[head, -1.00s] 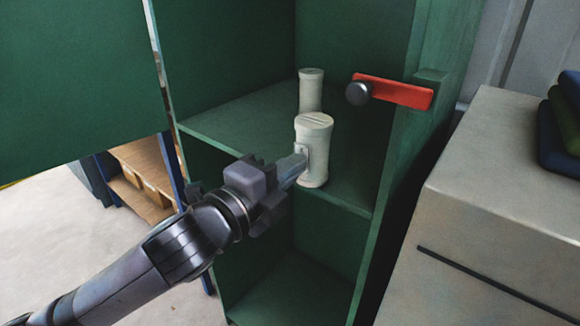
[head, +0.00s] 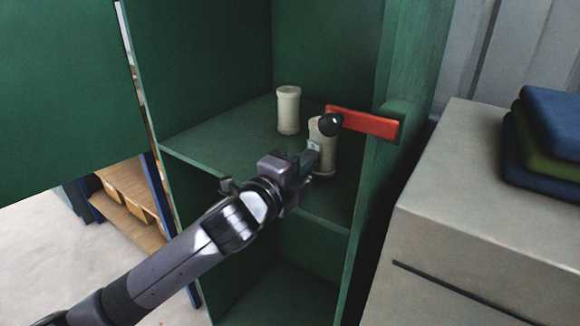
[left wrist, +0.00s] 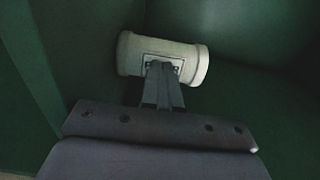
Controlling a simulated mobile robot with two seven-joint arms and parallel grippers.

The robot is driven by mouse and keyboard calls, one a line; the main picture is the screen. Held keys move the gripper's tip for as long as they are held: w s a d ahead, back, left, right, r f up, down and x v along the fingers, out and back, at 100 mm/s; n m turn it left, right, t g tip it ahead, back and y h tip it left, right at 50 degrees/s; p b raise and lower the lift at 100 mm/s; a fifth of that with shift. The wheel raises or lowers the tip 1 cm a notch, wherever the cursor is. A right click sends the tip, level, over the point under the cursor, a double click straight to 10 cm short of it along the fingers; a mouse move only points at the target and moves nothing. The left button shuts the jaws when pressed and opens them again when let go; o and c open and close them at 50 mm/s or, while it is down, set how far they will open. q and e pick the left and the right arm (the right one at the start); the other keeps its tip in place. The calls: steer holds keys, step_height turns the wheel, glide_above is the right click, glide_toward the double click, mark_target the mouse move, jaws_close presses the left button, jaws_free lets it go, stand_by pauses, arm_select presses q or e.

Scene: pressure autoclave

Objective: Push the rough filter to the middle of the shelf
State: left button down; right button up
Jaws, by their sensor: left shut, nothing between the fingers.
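Two cream cylinders with wider ends stand upright on the green cabinet's shelf (head: 205,142). I cannot tell by marking which one is the rough filter. The nearer cylinder (head: 326,160) stands toward the right, partly hidden by my gripper and a dark knob. The other cylinder (head: 288,110) stands farther back and left. My left gripper (head: 312,155) is shut and empty, its tips at the nearer cylinder's near side. In the left wrist view, the shut fingers (left wrist: 162,72) appear against a small square plate on that cylinder (left wrist: 194,62). My right gripper is not in view.
A red handle (head: 368,123) with a dark knob (head: 331,124) juts from the cabinet's right side, just above the nearer cylinder. The open green door (head: 70,90) is at left. A beige cabinet (head: 470,190) with folded cloths (head: 550,140) stands at right. The shelf's left part is clear.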

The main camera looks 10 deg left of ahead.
arm_select(q)
steer(key=x, duration=1.1)
steer(key=shift+w+d, duration=0.1)
steer(key=shift+w, duration=0.3)
steer(key=shift+f, duration=0.1)
